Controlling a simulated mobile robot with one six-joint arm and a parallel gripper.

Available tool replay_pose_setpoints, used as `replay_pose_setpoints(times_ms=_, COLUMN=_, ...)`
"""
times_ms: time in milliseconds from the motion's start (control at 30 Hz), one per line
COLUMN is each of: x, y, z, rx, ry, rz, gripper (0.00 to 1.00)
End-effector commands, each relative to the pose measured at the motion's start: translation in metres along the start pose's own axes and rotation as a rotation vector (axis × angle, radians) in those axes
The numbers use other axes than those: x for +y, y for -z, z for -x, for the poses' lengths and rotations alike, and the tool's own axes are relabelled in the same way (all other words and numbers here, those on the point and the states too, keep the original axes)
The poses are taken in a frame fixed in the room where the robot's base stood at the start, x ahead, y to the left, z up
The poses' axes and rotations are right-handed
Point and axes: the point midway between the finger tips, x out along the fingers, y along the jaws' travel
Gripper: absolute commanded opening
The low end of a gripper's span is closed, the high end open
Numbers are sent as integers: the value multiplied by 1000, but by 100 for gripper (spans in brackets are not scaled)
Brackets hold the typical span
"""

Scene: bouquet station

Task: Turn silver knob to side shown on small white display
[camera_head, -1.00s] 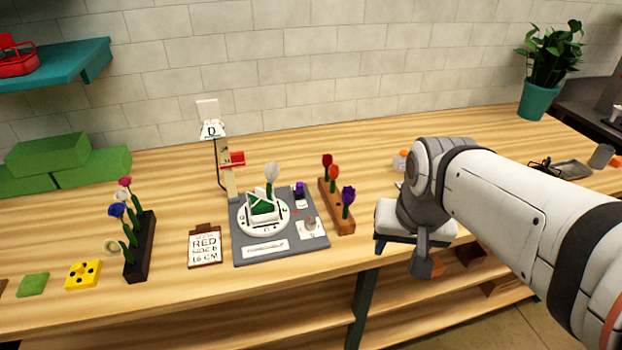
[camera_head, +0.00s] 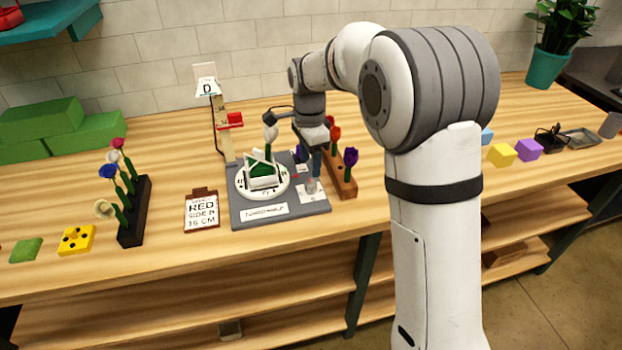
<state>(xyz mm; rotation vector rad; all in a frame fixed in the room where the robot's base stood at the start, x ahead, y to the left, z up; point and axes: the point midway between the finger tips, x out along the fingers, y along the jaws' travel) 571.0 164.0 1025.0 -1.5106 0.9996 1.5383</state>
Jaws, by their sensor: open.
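The small white display (camera_head: 207,88) on its stand behind the grey station board (camera_head: 250,218) shows the letter D. The silver knob (camera_head: 311,186) sits at the board's right side on a small white plate. My gripper (camera_head: 309,165) is open and points down just above the knob. A finger partly hides the area behind the knob, and I cannot tell whether it touches the knob. A white round dial (camera_head: 244,190) with letters around its rim carries a green and white holder (camera_head: 262,170). The side the dial faces is too small to read.
A wooden flower rack (camera_head: 345,185) stands close right of my gripper. A white flower (camera_head: 270,133) and a post with a red slider (camera_head: 231,120) are at its left. A card (camera_head: 202,211) reads RED, a side and 16 CM. A dark flower rack (camera_head: 132,220) stands further left.

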Motion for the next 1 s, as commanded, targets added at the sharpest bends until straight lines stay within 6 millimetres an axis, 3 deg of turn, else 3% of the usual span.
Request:
replay_pose_setpoints(times_ms=200, x=2, y=0, z=-36, rx=0, ry=-4, rz=2, gripper=50)
replay_pose_setpoints(times_ms=400, x=1, y=0, z=-59, rx=0, ry=-2, rz=3, gripper=50)
replay_pose_setpoints(times_ms=767, x=1, y=-1, z=-64, rx=0, ry=0, rz=5, gripper=49)
replay_pose_setpoints(times_ms=1000, x=1, y=-1, z=-64, rx=0, ry=0, rz=5, gripper=30)
